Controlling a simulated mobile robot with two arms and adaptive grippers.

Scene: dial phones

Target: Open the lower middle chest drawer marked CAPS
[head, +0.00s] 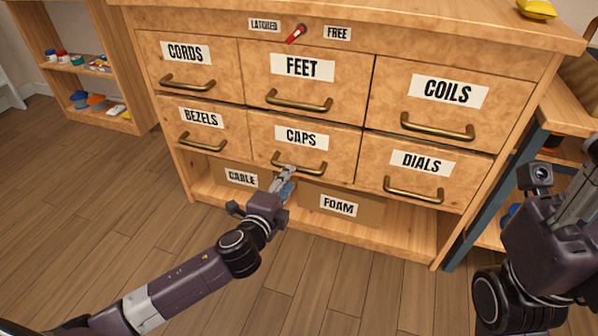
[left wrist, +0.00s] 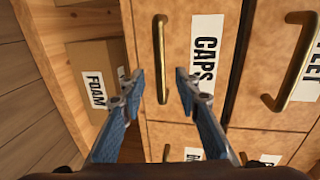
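The CAPS drawer (head: 335,150) is the lower middle one of the chest and looks shut, flush with its neighbours. Its brass bar handle (head: 312,168) runs across the front below the label; it stands upright in the left wrist view (left wrist: 163,50). My left gripper (head: 287,173) is at the left part of this handle. In the left wrist view its two blue-grey fingers (left wrist: 160,78) are apart, one on each side of the bar, with visible gaps. Contact does not show. My right arm is at the right edge of the head view; its fingers are not clearly visible.
A red lever (head: 296,34) sits between the LATCHED and FREE labels, its red end leaning down-left. Drawers BEZELS, DIALS and FEET surround CAPS. CABLE (head: 241,178) and FOAM (head: 340,205) boxes stand on the open shelf below. The wooden floor in front is clear.

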